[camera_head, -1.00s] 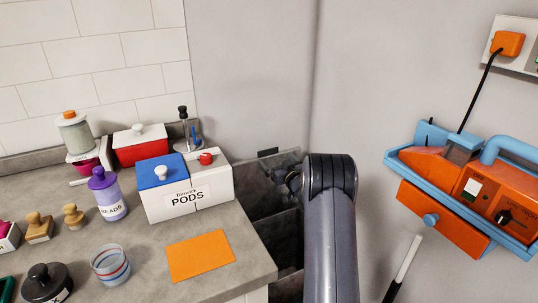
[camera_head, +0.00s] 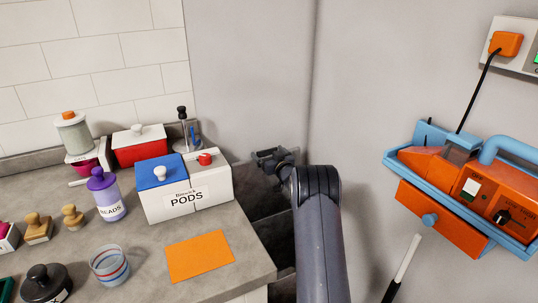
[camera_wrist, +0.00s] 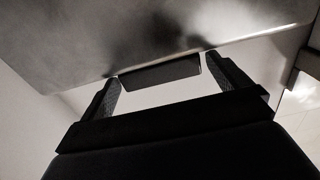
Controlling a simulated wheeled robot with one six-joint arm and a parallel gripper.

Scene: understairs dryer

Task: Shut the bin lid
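The dark grey bin (camera_head: 279,229) stands in the gap beyond the counter's right edge, partly hidden by the counter and my arm. A dark panel that looks like its raised lid (camera_head: 257,190) rises behind it. My gripper (camera_head: 268,155) is at the top of this panel, small and dark in the head view. In the wrist view a smooth grey metal panel (camera_wrist: 95,40) fills the top, and a short dark bar (camera_wrist: 160,72) lies along its lower edge between the two fingers of my gripper (camera_wrist: 169,80). The fingers are spread apart. Whether they touch the bar is unclear.
The counter (camera_head: 225,275) at left holds a pods box (camera_head: 185,200), an orange card (camera_head: 199,257), a glass (camera_head: 110,265) and jars. At right an orange and blue appliance (camera_head: 455,190) hangs on the wall, with a black-and-white stick (camera_head: 405,265) below. Bare wall stands behind my gripper.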

